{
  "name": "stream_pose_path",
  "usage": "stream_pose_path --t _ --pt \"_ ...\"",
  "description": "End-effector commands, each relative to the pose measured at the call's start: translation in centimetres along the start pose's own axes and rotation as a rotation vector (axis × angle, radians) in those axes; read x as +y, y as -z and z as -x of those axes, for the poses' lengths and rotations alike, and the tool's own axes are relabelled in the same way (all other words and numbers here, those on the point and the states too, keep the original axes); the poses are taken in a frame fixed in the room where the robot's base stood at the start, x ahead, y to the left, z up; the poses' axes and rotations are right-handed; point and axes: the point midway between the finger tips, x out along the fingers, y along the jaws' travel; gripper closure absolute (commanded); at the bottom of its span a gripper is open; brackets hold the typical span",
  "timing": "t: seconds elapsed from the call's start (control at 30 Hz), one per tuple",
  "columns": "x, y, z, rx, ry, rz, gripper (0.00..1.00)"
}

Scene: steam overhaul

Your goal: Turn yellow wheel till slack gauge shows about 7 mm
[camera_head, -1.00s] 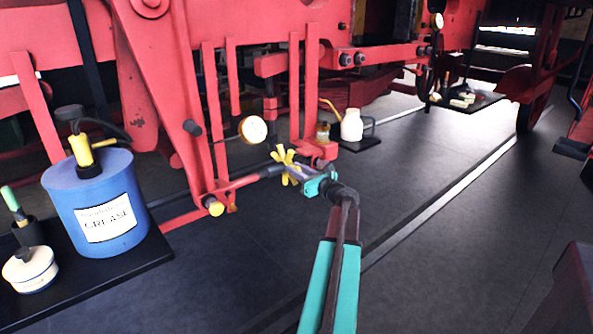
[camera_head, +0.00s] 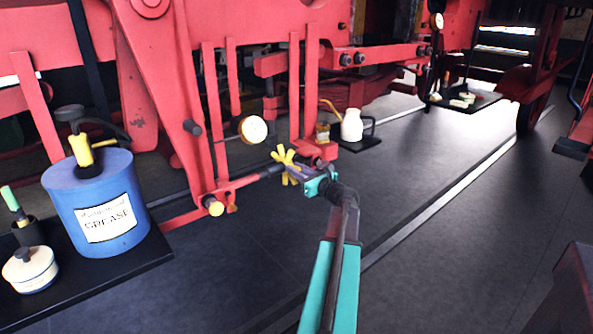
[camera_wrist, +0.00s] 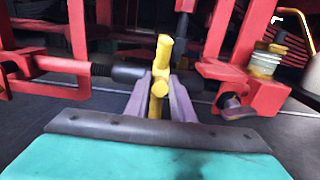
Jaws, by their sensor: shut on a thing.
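The yellow wheel (camera_head: 284,157) sits at the end of a dark coupling on a red horizontal rod, low beside the red frame. In the wrist view the yellow wheel (camera_wrist: 160,75) stands between the two grey-purple fingers of my gripper (camera_wrist: 160,98), which are shut on it. In the head view my gripper (camera_head: 300,172) reaches the wheel from the right. A round gauge (camera_head: 253,129) with a pale face and brass rim hangs just above and left of the wheel. Its needle and reading are too small to make out.
A blue grease drum (camera_head: 95,205) and a small white pot (camera_head: 30,269) stand on a black mat at the left. A white oil can (camera_head: 352,125) stands behind the wheel. Red bars and brackets crowd the wheel.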

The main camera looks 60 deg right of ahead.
Motion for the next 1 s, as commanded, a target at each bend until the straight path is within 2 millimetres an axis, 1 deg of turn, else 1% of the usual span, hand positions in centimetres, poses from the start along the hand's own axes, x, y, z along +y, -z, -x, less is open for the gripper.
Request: stream_pose_path --t 0.17,0.6,1.0 --pt "0.0 0.5 0.0 0.001 0.0 0.0 1.0" --pt "0.0 2.8 0.1 0.007 -0.001 0.001 1.0" --pt "0.1 2.9 0.0 0.007 -0.001 0.002 1.0"
